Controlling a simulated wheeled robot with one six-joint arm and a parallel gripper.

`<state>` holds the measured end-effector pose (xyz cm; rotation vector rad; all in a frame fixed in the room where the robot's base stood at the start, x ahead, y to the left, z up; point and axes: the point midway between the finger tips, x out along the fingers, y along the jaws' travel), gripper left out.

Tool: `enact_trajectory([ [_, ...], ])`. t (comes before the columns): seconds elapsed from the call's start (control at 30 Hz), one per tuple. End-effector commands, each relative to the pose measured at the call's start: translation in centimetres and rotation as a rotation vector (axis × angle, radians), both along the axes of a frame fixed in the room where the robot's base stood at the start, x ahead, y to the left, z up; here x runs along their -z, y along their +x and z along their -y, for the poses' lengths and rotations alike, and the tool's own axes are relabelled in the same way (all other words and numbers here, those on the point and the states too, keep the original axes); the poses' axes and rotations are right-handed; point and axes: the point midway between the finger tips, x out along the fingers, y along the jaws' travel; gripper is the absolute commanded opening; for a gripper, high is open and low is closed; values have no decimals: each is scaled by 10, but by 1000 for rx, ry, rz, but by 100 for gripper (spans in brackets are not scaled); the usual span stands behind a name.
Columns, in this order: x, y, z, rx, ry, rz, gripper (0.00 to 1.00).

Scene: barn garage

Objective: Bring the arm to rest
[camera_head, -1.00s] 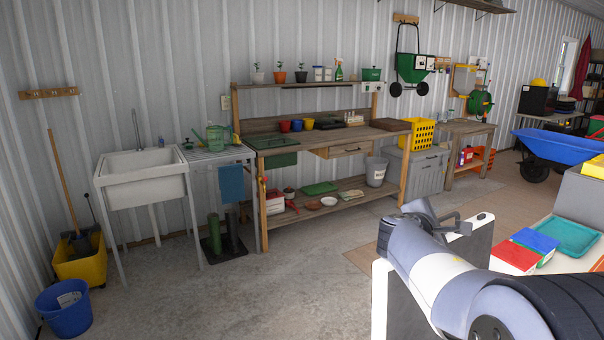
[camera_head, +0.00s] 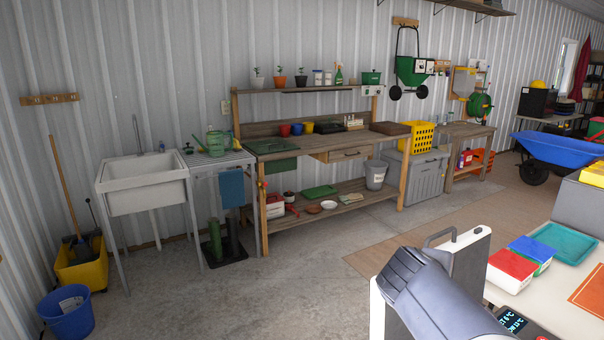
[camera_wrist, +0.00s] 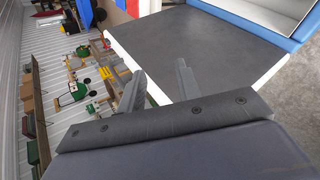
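My gripper (camera_wrist: 158,82) shows in the wrist view, its two grey fingers standing apart with nothing held between them. Behind the fingers is a dark flat panel with a white edge, probably part of my own body; I cannot tell how close it is. In the head view my arm (camera_head: 432,295) is folded at the lower right, beside a white and dark casing with a handle. My gripper itself is hidden in the head view.
A table with red (camera_head: 512,270) and blue (camera_head: 532,252) boxes and a teal tray (camera_head: 565,242) is at the right, close to my arm. A wooden workbench (camera_head: 340,202) and a white sink (camera_head: 145,185) line the wall. The concrete floor (camera_head: 230,295) ahead is clear.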

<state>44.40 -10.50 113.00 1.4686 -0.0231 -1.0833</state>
Motion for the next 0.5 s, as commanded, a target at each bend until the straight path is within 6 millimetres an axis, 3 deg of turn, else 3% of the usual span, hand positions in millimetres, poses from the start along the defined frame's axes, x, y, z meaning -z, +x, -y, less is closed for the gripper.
enact_trajectory([
  [0.5,14,-78,-25,226,419,18,33],
])
